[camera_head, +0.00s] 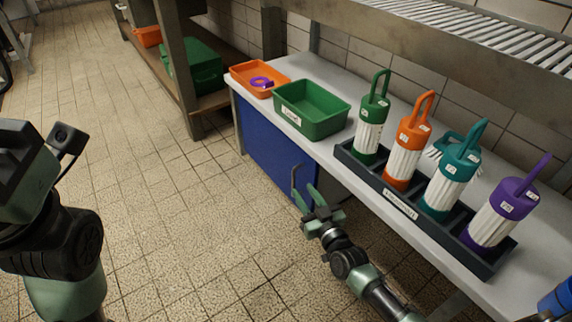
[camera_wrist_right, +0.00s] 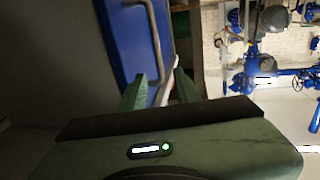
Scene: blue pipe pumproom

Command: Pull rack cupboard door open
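The blue rack cupboard door (camera_head: 268,148) is under the left part of the grey worktop and looks shut or nearly so. Its thin grey bar handle (camera_head: 294,176) is near the door's right edge. My right gripper (camera_head: 306,193) is at the handle's lower end with its fingers apart. In the right wrist view, the blue door (camera_wrist_right: 138,40) is close ahead, and the handle (camera_wrist_right: 155,42) runs down between the open fingers (camera_wrist_right: 160,85). I cannot tell whether they touch it. My left gripper (camera_head: 28,170) is at the left edge, its fingertips hidden.
On the worktop (camera_head: 335,150) stand an orange tray (camera_head: 243,75), a green bin (camera_head: 318,125) and a dark rack (camera_head: 372,183) of several colored holders. A metal shelf (camera_head: 400,35) hangs above. The tiled floor (camera_head: 190,210) before the door is clear.

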